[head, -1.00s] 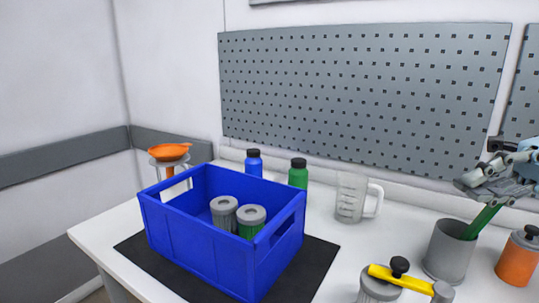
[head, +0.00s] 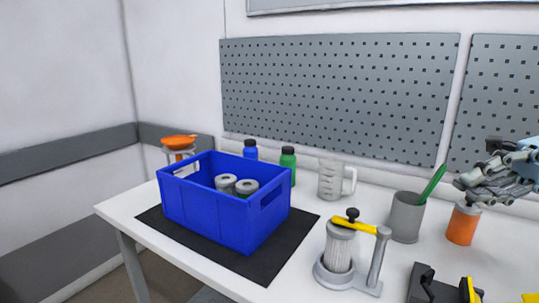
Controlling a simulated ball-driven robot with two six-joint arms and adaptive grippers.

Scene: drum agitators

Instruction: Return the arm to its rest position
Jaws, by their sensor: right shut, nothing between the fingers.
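My right gripper (head: 470,188) is at the right side of the head view, above the table and near the orange bottle. It is shut and empty. Its fingers overlap the top of the orange bottle in the picture; I cannot tell whether they touch it. My left gripper is not in view.
A blue crate (head: 207,217) holding two grey-lidded drums (head: 245,187) stands on a black mat (head: 285,253). A grey cup (head: 406,217) holds a green stick (head: 433,184). A yellow-handled device (head: 339,250), an orange bottle (head: 461,226) and a clear jug (head: 331,180) stand on the table.

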